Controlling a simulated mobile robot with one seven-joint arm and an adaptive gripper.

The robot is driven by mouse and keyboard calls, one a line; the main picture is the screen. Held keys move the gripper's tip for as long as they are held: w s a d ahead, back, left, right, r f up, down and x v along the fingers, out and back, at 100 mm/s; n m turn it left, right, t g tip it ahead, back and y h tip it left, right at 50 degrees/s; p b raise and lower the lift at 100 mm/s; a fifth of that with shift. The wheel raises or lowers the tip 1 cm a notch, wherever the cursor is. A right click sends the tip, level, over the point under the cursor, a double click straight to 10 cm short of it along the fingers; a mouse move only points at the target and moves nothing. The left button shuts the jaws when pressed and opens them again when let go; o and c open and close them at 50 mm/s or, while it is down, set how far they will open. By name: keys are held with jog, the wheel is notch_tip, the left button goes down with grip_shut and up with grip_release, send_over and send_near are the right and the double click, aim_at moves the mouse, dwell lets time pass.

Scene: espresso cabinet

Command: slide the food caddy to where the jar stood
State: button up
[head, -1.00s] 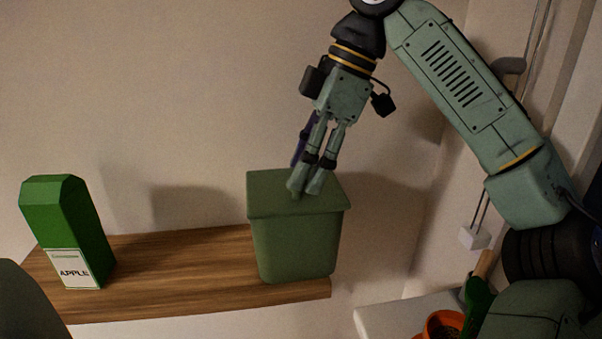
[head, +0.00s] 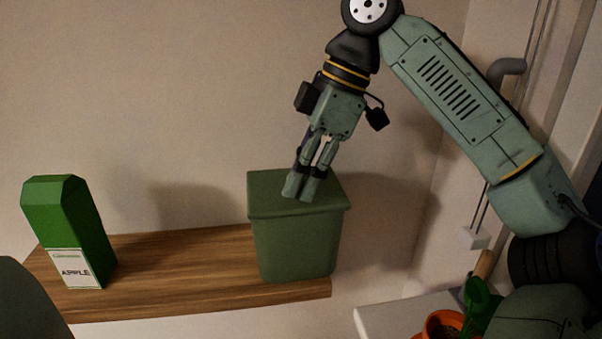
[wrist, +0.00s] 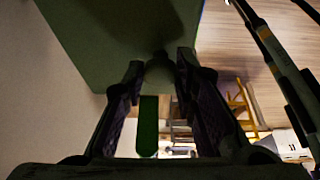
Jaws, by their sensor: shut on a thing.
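The food caddy (head: 296,245) is a dull green tapered bin with a flat lid, upright at the right end of the wooden shelf. My gripper (head: 303,192) comes down from above onto the lid. In the wrist view its fingers are closed around a small knob (wrist: 160,72) on the lid (wrist: 105,40), which fills the upper left. The fingers hide most of the knob in the head view. No jar is in view.
A green carton labelled APPLE (head: 70,235) stands at the left of the wooden shelf (head: 185,265). The shelf between carton and caddy is bare. A wall runs behind. An orange pot with a plant (head: 445,325) is at lower right.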

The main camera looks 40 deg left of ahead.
grip_shut()
dwell(0.3)
